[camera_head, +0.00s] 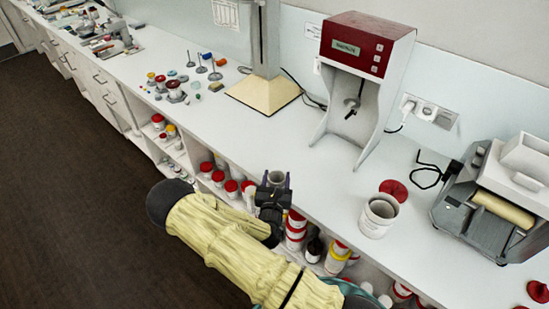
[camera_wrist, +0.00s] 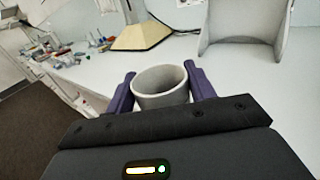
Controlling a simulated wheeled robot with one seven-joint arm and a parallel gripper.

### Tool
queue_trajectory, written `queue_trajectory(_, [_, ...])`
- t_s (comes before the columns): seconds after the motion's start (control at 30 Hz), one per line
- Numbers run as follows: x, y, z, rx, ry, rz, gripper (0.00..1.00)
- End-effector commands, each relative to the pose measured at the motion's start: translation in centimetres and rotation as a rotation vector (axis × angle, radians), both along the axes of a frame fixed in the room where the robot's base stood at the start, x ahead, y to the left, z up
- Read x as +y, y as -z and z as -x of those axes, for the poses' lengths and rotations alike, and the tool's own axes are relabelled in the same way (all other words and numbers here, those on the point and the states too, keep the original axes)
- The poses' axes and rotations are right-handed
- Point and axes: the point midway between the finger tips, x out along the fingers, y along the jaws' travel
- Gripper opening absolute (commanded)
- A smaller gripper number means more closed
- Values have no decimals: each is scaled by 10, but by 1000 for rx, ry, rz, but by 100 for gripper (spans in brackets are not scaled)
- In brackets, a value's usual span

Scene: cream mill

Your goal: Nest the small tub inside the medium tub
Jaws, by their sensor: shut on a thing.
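My gripper (camera_head: 274,182) is shut on a small grey-white open tub (camera_head: 276,178) near the front edge of the counter. In the wrist view the small tub (camera_wrist: 161,84) sits upright between the two purple fingers of my gripper (camera_wrist: 160,92), its open mouth showing. In the head view a larger white open tub (camera_head: 377,219), which looks like the medium tub, stands upright on the counter to the right, apart from the small tub. My gripper and arm hide part of the small tub, and I cannot tell whether it touches the counter.
A red lid (camera_head: 394,190) lies behind the larger tub. A red and grey mill machine (camera_head: 361,75) stands at the back, and a roller machine (camera_head: 492,200) stands at the right. Red-lidded jars (camera_head: 231,188) fill the shelf below. The counter (camera_head: 325,190) between the tubs is clear.

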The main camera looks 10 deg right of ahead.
Motion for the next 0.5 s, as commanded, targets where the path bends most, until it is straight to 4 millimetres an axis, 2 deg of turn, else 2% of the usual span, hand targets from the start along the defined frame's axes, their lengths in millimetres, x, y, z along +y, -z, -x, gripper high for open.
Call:
queue_trajectory(0.03, [-1, 16, 8, 7, -39, 8, 32])
queue_trajectory(0.3, [0, 83, 46, 7, -240, 3, 32])
queue_trajectory(0.5, [0, 139, 65, 2, -336, -1, 32])
